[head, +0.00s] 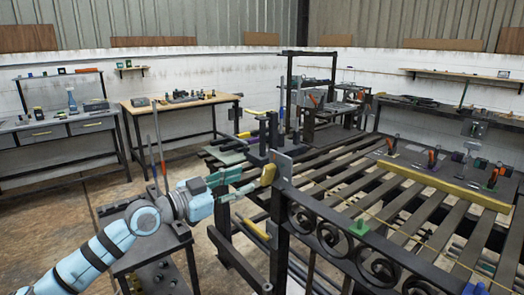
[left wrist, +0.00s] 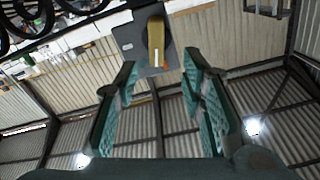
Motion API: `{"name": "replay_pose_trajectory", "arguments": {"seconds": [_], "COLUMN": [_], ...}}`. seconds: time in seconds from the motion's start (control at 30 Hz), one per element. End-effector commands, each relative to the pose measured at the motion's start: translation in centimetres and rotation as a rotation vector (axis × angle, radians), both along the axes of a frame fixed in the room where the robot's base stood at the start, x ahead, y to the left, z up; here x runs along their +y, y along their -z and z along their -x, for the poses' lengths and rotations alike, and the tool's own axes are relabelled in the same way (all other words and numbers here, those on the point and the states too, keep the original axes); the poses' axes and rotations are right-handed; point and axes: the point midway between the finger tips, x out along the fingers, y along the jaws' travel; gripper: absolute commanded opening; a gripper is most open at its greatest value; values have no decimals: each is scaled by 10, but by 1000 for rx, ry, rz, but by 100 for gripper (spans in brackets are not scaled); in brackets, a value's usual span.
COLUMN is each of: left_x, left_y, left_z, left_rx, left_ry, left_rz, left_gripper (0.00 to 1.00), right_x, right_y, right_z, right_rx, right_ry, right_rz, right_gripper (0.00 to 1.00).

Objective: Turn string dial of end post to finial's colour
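A yellow dial handle (head: 267,175) sits by a grey plate (head: 283,164) at the top of the dark end post (head: 279,225). In the left wrist view the handle (left wrist: 155,38) stands lengthwise in front of the plate (left wrist: 129,39), with a small orange and white mark near its lower end. My left gripper (head: 250,180) is open, its teal fingers pointing at the handle from the left. In the left wrist view the handle lies ahead, between the fingertips (left wrist: 161,70), with no visible contact. I cannot pick out the finial.
The scroll gate (head: 335,241) lies to the right of the post, with a green block (head: 358,228) on it and a slatted bench (head: 385,205) behind. A dark stand (head: 158,262) is below my left arm. Workbenches (head: 180,101) line the back wall.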

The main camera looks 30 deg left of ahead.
Motion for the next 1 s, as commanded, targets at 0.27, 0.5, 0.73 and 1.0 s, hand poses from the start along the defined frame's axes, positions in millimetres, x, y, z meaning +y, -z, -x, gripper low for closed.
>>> {"name": "replay_pose_trajectory", "arguments": {"seconds": [0.27,0.5,0.73,1.0], "left_x": [-24,-31,-31,-31], "left_y": [-2,2,2,2], "left_z": [-51,-66,-66,-66], "left_rx": [1,3,3,3], "left_ry": [6,7,7,7], "left_rz": [6,0,0,0], "left_gripper": [37,37,29,0], "right_x": [0,0,-1,-2], "right_y": [-27,-29,-28,-28], "right_z": [0,0,0,0], "right_rx": [1,0,-1,-1], "right_ry": [0,0,0,-1], "right_rz": [0,0,1,3], "right_gripper": [33,33,33,33]}}
